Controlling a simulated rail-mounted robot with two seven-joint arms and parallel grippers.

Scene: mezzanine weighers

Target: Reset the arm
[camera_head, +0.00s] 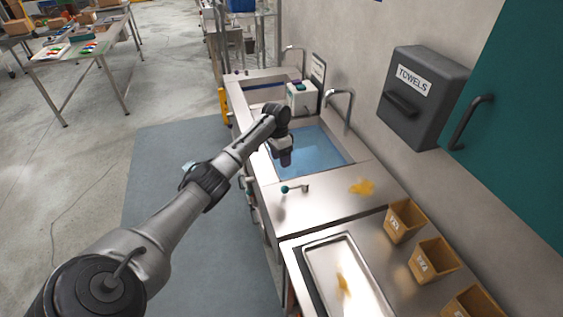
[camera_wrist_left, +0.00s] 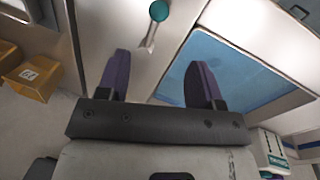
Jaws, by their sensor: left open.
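My left arm reaches from the lower left over the steel sink counter in the head view. Its gripper (camera_head: 285,157) points down above the near-left part of the blue-water basin (camera_head: 318,150). In the left wrist view the two purple fingers of the gripper (camera_wrist_left: 158,82) stand wide apart with nothing between them. My right gripper is in neither view.
A steel tray (camera_head: 318,262) holds a yellow-brown smear. Tan bins (camera_head: 432,262) line the wall side. A faucet (camera_head: 347,100) and a white box (camera_head: 301,97) stand behind the basin. A towel dispenser (camera_head: 415,115) hangs on the wall. Floor at left (camera_head: 90,180) is clear.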

